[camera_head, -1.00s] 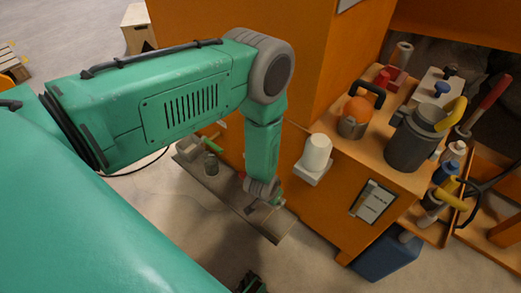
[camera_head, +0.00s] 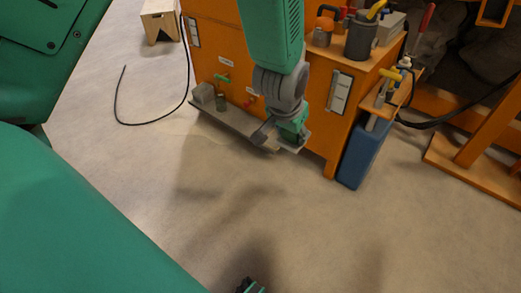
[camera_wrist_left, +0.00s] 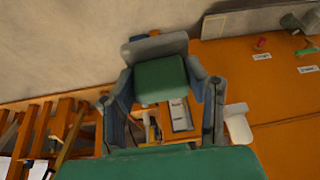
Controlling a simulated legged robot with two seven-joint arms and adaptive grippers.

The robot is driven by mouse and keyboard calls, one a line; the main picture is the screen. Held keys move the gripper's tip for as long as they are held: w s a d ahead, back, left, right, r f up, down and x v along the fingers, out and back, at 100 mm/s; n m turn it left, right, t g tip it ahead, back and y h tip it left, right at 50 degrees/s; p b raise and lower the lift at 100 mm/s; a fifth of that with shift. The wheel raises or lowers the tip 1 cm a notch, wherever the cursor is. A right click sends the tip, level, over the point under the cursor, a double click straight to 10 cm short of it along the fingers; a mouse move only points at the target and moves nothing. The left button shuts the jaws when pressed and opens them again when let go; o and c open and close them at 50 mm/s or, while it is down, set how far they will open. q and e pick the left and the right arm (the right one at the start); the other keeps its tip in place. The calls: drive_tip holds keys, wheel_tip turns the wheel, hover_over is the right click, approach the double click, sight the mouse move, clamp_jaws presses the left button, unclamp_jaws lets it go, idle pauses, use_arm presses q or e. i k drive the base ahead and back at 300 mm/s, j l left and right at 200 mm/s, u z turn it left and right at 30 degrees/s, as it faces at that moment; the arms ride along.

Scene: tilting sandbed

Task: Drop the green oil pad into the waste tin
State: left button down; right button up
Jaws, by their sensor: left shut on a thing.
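In the head view my left gripper (camera_head: 283,134) hangs in front of the orange cabinet, over the right end of its low grey ledge (camera_head: 238,120). In the left wrist view it (camera_wrist_left: 162,85) is shut on a green block with a grey edge, which I take for the green oil pad (camera_wrist_left: 160,78). A small grey-green can (camera_head: 221,101) stands on the ledge, left of the gripper and apart from it. A dark grey pot (camera_head: 360,42) with tools stands on the cabinet top. I cannot tell which is the waste tin.
The orange cabinet (camera_head: 213,45) has a green-handled tap (camera_head: 222,77) above the ledge. A blue canister (camera_head: 362,155) stands at its right, below a side shelf with bottles. A black cable (camera_head: 150,121) lies on the left floor.

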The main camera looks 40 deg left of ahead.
sight(205, 102)
drive_tip(key=k+l, duration=0.1)
drive_tip(key=u, duration=1.6)
